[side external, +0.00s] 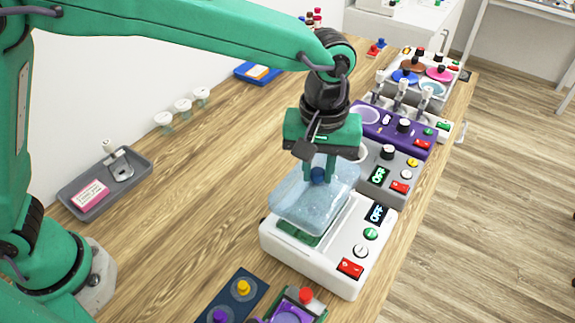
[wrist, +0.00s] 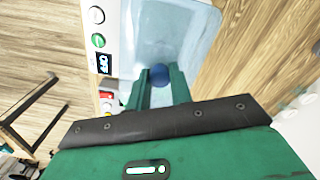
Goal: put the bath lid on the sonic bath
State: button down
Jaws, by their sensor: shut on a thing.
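The bath lid (side external: 290,203) is a translucent pale blue cover with a dark blue knob (side external: 318,177). My gripper (side external: 320,174) is shut on the knob and holds the lid over the sonic bath. The sonic bath (side external: 335,272) is a white box with a basin on its left and a control panel on its right, its display reading OFF. The lid covers much of the basin in the side view; part of the basin shows below it. The lid appears raised above the rim. The wrist view shows the lid (wrist: 204,35), knob (wrist: 160,76) and bath panel (wrist: 98,18).
A grey device (side external: 393,170) and a purple device (side external: 385,128) stand close behind the bath. A grey tray (side external: 130,182) and small jars (side external: 183,107) lie to the left. A dark blue board (side external: 236,300) is in front. The wooden table between is clear.

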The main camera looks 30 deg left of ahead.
aim_at(316, 188)
jog(key=shift+f, duration=0.2)
jog(key=shift+f, duration=2.25)
jog(key=shift+f, duration=0.3)
jog(key=c, duration=0.9)
grip_release()
jog(key=shift+o, duration=0.2)
jog(key=shift+r, duration=0.1)
jog(key=shift+r, duration=2.9)
